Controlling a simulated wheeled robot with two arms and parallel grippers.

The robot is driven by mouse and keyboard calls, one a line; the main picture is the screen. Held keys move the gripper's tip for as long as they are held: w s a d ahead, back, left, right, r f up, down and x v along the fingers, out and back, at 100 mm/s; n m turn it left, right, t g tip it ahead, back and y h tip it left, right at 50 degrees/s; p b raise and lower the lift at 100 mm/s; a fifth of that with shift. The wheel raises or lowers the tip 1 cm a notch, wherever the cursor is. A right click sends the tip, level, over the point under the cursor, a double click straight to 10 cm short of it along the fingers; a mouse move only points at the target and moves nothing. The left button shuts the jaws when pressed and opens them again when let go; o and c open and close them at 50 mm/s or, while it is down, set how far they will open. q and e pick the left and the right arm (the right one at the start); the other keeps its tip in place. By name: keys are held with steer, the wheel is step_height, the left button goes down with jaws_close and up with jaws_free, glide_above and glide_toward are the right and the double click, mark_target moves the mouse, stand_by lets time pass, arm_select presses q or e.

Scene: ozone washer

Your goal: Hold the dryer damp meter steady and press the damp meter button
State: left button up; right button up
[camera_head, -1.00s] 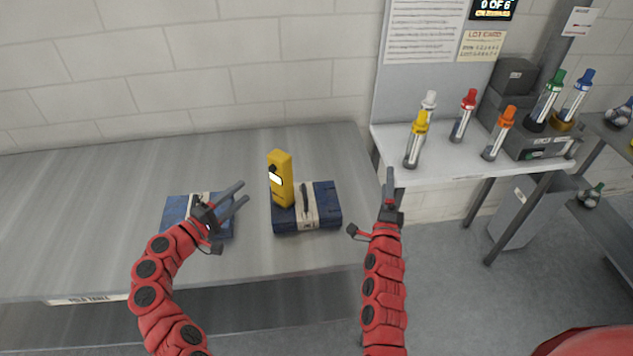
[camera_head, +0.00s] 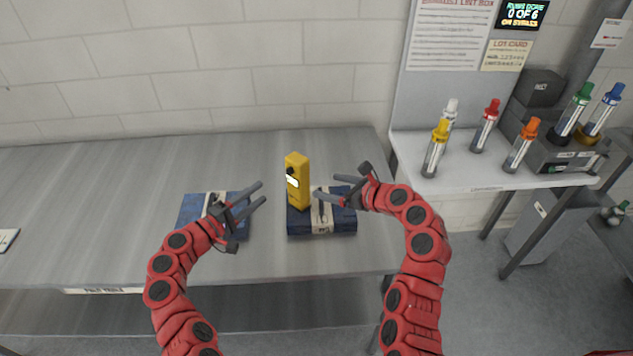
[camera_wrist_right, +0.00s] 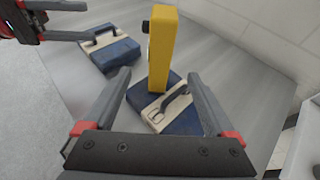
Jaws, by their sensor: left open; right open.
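The yellow damp meter (camera_head: 298,180) stands upright at the left end of a blue case with a pale band (camera_head: 322,222) on the metal table. Its small screen and dark button face the left front in the head view. My left gripper (camera_head: 260,195) is open and empty, left of the meter and apart from it. My right gripper (camera_head: 338,182) is open and empty, just right of the meter, above the case. In the right wrist view the meter (camera_wrist_right: 162,48) stands ahead, beyond and between the open fingers (camera_wrist_right: 160,90), not visibly touched.
A second blue case (camera_head: 190,210) lies flat on the table (camera_head: 110,190) behind my left gripper. A side shelf (camera_head: 470,180) at the right holds several colored-cap bottles and dark boxes. The table's left part is mostly clear, with a small white item (camera_head: 7,238) at its edge.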

mark_target(291, 177)
steer(key=x, duration=1.3)
steer(key=shift+w+a, duration=0.15)
steer(key=shift+w, duration=0.15)
steer(key=shift+x, duration=1.15)
steer(key=shift+w+a+f, duration=0.2)
steer(key=shift+w+a, duration=0.05)
steer(key=shift+w, duration=0.1)
steer(key=shift+c, duration=0.2)
jaws_close()
arm_select(q)
jaws_close()
